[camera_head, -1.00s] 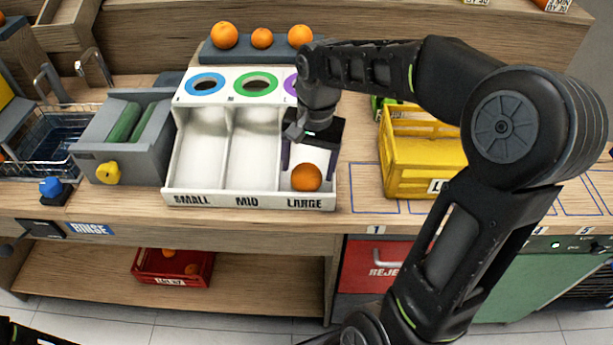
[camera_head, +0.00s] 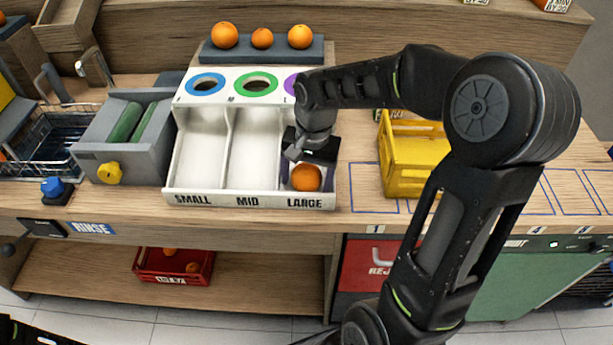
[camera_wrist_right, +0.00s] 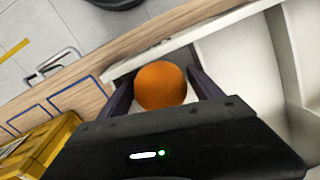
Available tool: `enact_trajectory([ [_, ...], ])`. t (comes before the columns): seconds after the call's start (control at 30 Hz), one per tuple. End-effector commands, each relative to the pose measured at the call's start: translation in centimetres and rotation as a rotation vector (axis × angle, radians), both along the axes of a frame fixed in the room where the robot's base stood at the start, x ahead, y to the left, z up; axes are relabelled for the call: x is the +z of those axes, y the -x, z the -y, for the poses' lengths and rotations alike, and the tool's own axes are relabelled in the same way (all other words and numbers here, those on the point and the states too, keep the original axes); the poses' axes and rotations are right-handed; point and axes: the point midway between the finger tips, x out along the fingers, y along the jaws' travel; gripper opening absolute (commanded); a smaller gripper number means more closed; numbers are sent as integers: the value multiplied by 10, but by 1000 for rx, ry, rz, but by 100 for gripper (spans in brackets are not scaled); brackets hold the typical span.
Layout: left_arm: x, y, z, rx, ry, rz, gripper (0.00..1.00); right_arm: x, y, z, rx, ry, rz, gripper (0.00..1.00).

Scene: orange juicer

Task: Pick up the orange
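The orange (camera_head: 306,178) lies in the LARGE compartment of the white sorting tray (camera_head: 165,190), near its front wall. My right gripper (camera_head: 305,180) reaches down into that compartment from above. In the right wrist view the orange (camera_wrist_right: 160,85) sits between the two dark fingers of the right gripper (camera_wrist_right: 160,88). The fingers are apart, with a small gap visible beside the orange, so they stand around it without clearly pressing on it.
A yellow crate (camera_head: 405,185) stands right of the tray. A grey roller box (camera_head: 120,135) stands on its left. Several oranges rest on a dark stand (camera_head: 262,53) behind. A red crate (camera_head: 172,270) with oranges is on the lower shelf.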

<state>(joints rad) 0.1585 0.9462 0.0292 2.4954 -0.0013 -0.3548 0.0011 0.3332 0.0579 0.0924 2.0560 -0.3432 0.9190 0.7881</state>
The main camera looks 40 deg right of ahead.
Motion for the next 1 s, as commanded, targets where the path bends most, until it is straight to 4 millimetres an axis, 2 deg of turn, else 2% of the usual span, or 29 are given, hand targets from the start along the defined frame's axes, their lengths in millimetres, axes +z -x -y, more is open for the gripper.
enact_trajectory([
  [0.07, 0, 0, 0, 0, 0, 0, 90, 0, 0, 0, 0, 0, 0, 68],
  [0.7, 0, 0, 0, 0, 0, 0, 90, 0, 0, 0, 0, 0, 0, 16],
  [0.73, 0, 0, 0, 0, 0, 0, 90, 0, 0, 0, 0, 1, 1, 16],
  [0.8, 0, 0, 0, 0, 0, 0, 90, 0, 0, 0, 0, 1, 1, 9],
  [1.0, 0, 0, 0, 0, 0, 0, 90, 4, -1, 0, 0, 1, 2, 9],
])
